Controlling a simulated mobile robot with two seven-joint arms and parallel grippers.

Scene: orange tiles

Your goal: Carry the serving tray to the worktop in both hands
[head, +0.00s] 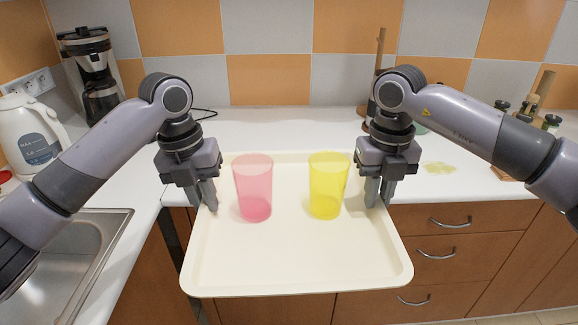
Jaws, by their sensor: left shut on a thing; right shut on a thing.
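The cream serving tray (295,262) is held level in front of me, its far part overlapping the front edge of the white worktop (270,125) in the head view. A pink cup (254,188) and a yellow cup (328,186) stand upright on it. My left gripper (207,203) is shut on the tray's left rim. My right gripper (375,200) is shut on its right rim. I cannot tell whether the tray touches the worktop.
A coffee maker (91,75) and a white kettle (30,135) stand at the left. A metal sink (75,255) is at lower left. A yellowish patch (440,168) and jars (552,122) are at the right. The worktop's middle behind the tray looks clear.

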